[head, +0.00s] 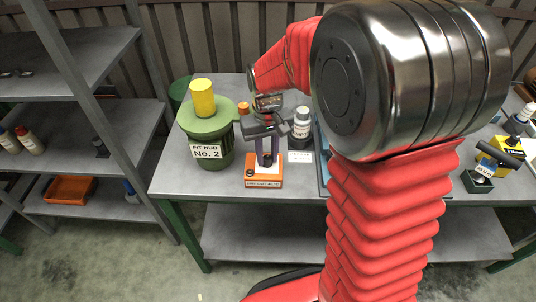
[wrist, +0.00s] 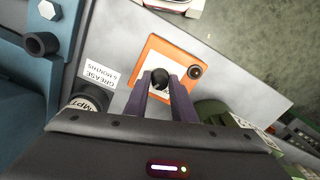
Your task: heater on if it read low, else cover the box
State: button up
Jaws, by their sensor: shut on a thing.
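An orange box (head: 263,177) with a pale top stands near the table's front edge, with small writing on its front that I cannot read. It also shows in the wrist view (wrist: 153,48), with a black knob (wrist: 159,76) on its top and a second dark round knob (wrist: 194,72) near one corner. My gripper (head: 266,161) points down over the box, its two purple fingers on either side of the first knob. In the wrist view my gripper (wrist: 160,82) is shut on that knob. I cannot clearly see a reading or a heater label.
A green tub (head: 207,142) labelled "No. 2" with a yellow cylinder (head: 203,98) on it stands left of the box. A labelled bottle (head: 301,123) stands behind to the right. A yellow item (head: 497,153) and a small dark green box (head: 477,181) are at far right. Shelves (head: 75,125) stand left.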

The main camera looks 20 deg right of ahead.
aim_at(267, 157)
jog(key=shift+m, duration=1.9)
jog(key=o, duration=1.1)
jog(key=shift+c, duration=0.2)
notch_tip(267, 157, up, 14)
jog(key=shift+f, duration=0.15)
jog(key=shift+w, duration=0.1)
